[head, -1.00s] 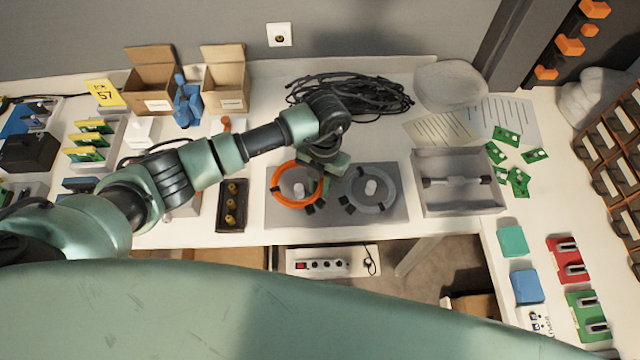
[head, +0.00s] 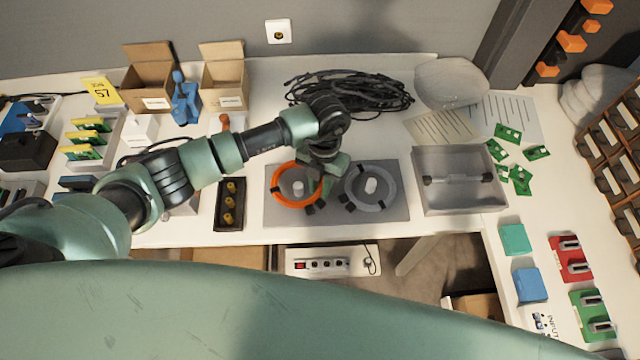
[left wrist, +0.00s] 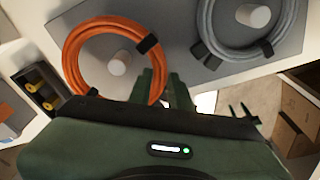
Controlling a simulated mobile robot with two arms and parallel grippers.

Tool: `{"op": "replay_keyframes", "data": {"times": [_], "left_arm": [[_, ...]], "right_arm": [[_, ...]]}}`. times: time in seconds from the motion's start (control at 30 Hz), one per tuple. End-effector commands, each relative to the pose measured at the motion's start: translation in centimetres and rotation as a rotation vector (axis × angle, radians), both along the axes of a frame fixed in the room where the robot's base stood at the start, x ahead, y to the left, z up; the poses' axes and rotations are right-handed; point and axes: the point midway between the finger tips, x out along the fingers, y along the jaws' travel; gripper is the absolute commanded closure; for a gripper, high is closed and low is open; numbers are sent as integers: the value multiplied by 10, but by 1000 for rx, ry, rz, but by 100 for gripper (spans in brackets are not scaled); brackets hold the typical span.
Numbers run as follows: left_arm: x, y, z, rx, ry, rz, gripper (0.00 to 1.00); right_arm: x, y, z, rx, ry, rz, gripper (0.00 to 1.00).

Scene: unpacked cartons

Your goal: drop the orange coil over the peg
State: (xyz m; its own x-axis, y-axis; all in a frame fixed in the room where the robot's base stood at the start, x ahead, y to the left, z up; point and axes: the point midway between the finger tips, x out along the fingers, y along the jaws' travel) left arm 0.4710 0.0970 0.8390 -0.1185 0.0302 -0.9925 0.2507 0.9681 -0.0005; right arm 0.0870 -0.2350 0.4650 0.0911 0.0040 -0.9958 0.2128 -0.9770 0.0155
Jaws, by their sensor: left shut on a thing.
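The orange coil (head: 276,196) is a ring with black ties, at the left half of a grey board (head: 335,222). A pale peg (head: 298,187) shows inside the ring; the peg also shows inside it in the left wrist view (left wrist: 118,63). I cannot tell how high the coil is above the board. My left gripper (head: 327,184) is shut on the right side of the coil; its fingers show at the coil's near edge in the left wrist view (left wrist: 163,88). A grey coil (head: 391,190) lies around the second peg (head: 371,186), right of the gripper. My right gripper is not in view.
A grey tray (head: 460,207) with a dark-ended part stands right of the board. A dark box with yellow parts (head: 230,225) stands left of it. Black cables (head: 375,92) lie behind. A power strip (head: 330,265) is below the table's front edge.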

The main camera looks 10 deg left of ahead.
Motion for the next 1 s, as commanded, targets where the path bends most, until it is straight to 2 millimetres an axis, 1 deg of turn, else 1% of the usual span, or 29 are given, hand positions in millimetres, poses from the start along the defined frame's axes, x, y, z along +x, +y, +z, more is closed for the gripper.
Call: {"op": "replay_keyframes", "data": {"times": [1.0], "left_arm": [[0,0,-32,1,-1,0,100]], "right_arm": [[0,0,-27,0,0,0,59]]}}
